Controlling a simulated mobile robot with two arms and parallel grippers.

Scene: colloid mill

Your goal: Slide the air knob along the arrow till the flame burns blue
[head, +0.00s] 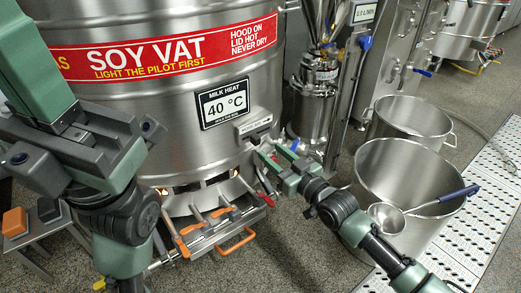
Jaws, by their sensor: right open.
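The steel soy vat (150,90) stands at the centre left, with a "40 °C" display (225,104) on its front. Small orange flame glows (164,191) show in the burner openings under the vat; no blue is visible. My right gripper (266,168) is open and empty beside the vat, just below that plate. Whether it touches anything is unclear. My left arm crosses the left side; its gripper is out of frame.
Orange-handled levers (184,243) and an orange handle (236,241) stick out below the vat. Right of my right arm stand a large steel pot (398,165) with a blue-handled ladle (445,197) and another pot (410,116). A steel machine (317,95) stands behind.

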